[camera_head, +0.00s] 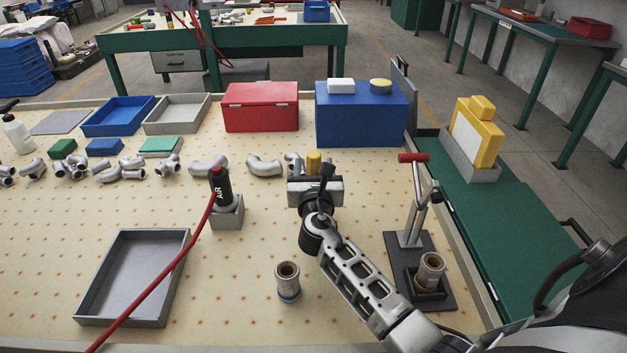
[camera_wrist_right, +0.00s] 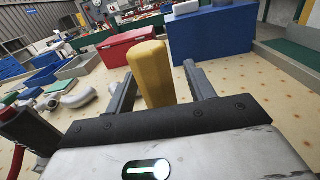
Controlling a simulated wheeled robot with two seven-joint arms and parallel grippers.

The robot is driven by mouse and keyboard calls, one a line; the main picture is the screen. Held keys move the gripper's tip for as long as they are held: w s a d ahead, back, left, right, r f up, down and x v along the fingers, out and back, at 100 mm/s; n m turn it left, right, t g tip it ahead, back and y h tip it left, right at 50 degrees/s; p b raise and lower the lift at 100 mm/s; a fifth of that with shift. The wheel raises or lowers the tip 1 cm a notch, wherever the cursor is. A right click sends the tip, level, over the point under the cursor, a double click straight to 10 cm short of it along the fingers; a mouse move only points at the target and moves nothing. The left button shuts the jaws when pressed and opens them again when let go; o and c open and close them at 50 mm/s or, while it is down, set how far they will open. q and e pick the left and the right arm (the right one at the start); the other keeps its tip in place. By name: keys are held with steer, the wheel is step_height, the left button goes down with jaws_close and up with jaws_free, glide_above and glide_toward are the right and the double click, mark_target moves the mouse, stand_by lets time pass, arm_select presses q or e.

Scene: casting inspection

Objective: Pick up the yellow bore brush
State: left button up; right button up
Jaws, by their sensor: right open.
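The yellow bore brush (camera_head: 313,161) shows in the head view as a short yellow handle just beyond my right gripper (camera_head: 311,174). In the right wrist view the thick yellow handle (camera_wrist_right: 152,75) stands upright, leaning slightly, between the two grey fingers of my right gripper (camera_wrist_right: 158,82). The fingers are open, one on each side of the handle, with visible gaps. The lower part of the brush is hidden behind the gripper body. My left gripper is not in view.
A black air nozzle (camera_head: 221,186) with a red hose stands in a grey block left of my gripper. Metal pipe fittings (camera_head: 264,167) lie behind it. A red box (camera_head: 261,107) and blue box (camera_head: 361,115) stand farther back. A clamp fixture (camera_head: 411,243) is at right.

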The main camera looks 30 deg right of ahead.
steer(key=shift+w+d, duration=0.1)
steer(key=shift+w, duration=0.1)
steer(key=c, duration=1.1)
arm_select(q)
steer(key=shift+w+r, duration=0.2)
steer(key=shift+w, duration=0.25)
arm_select(e)
steer(key=shift+r, duration=0.1)
